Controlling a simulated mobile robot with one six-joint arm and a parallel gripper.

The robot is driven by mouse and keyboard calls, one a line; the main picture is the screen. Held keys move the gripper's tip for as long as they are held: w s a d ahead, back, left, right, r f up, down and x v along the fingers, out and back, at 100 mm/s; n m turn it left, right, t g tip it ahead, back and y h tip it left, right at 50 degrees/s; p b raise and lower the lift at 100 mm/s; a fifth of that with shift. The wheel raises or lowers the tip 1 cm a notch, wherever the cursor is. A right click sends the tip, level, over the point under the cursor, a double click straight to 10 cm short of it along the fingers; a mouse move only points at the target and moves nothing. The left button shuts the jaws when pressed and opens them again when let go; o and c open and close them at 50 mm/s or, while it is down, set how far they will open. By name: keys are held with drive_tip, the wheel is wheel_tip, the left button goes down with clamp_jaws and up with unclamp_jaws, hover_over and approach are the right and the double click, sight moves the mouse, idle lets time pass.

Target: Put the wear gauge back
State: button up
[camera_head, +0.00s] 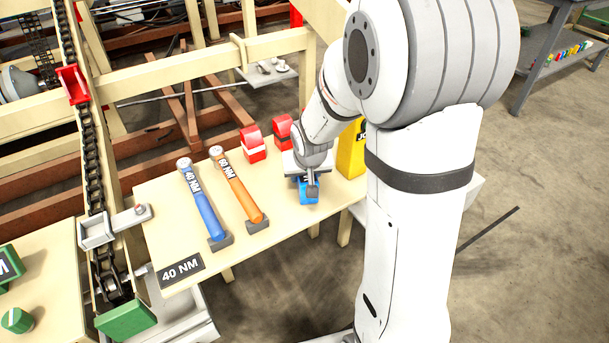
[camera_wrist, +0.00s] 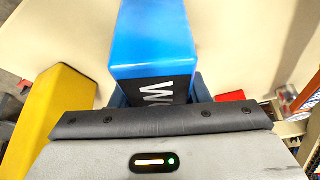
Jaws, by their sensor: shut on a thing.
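The wear gauge (camera_head: 308,196) appears to be a blue block with a black label. In the wrist view, the blue block (camera_wrist: 157,40) fills the upper middle, and a white "W" starts its partly hidden label. My gripper (camera_head: 311,184) is shut on it over the front right part of the pale table (camera_head: 282,225). In the wrist view, dark jaws (camera_wrist: 157,97) show at both sides of the block's near end. I cannot tell whether the block touches the tabletop.
A yellow block (camera_head: 351,152) stands just right of my gripper, partly behind my arm. Two red blocks (camera_head: 253,146) (camera_head: 282,130) stand behind left. A blue wrench (camera_head: 205,203) and an orange wrench (camera_head: 239,188) lie left, with a "40 NM" plate (camera_head: 181,270) at the front edge.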

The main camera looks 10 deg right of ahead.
drive_tip(key=shift+f, duration=0.15)
drive_tip(key=o, duration=1.3)
drive_tip(key=shift+c, duration=0.2)
drive_tip(key=shift+r, duration=0.35)
drive_tip(key=p+v, duration=0.3)
drive_tip(key=v, duration=0.8)
drive_tip(key=shift+s+r+p, duration=0.15)
drive_tip(key=shift+p, duration=0.15)
drive_tip(key=s+r+n+g, duration=0.1)
drive_tip(key=s+r+g, duration=0.1)
drive_tip(key=s, duration=1.5)
drive_tip(key=shift+d+g, duration=0.2)
drive_tip(key=shift+g, duration=0.6)
